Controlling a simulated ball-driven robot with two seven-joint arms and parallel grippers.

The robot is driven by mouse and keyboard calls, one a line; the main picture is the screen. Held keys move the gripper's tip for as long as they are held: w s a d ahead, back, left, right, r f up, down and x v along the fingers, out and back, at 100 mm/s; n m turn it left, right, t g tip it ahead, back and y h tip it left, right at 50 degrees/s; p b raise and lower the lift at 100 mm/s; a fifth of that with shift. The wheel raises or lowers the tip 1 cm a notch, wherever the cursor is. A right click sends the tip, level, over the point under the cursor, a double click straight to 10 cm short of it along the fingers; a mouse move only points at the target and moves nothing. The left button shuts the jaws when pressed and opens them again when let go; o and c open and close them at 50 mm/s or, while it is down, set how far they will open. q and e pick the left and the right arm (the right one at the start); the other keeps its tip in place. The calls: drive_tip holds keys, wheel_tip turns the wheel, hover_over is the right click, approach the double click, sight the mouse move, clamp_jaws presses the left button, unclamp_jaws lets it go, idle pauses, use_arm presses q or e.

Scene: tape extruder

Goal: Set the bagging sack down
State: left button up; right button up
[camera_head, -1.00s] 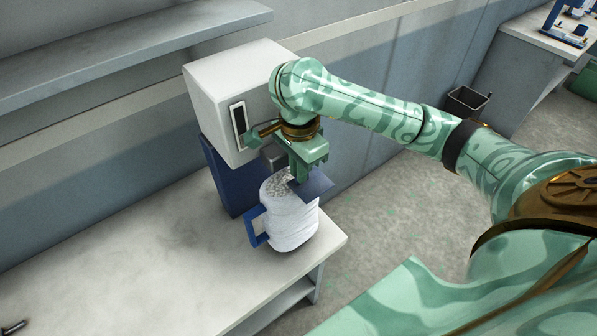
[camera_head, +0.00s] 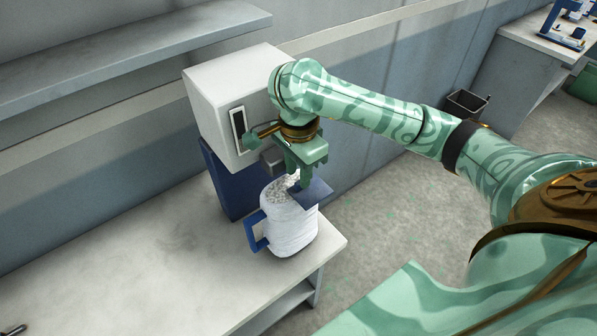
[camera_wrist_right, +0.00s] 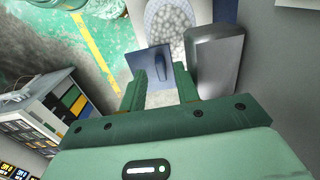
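The bagging sack (camera_head: 291,228) is white and roughly cylindrical, with a blue handle on its left and a blue flap (camera_head: 312,192) at its upper right. It stands upright on the bench (camera_head: 170,262) near the right end, its open top showing pale pellets. My right gripper (camera_head: 298,181) is just above the sack's right side, pointing down. In the right wrist view its fingers (camera_wrist_right: 160,82) are apart, with a gap either side of the blue handle piece. The sack's pellets (camera_wrist_right: 168,25) show beyond them. My left gripper is not in view.
A white and blue machine (camera_head: 222,100) with a grey spout stands behind the sack, close to my right gripper. A wall shelf (camera_head: 130,50) runs above. The left of the bench is mostly clear. A dark bin (camera_head: 466,103) stands on the floor behind my arm.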

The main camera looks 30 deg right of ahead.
wheel_tip(320, 180, up, 10)
drive_tip(key=p, duration=0.3)
drive_tip(key=shift+r, duration=0.25)
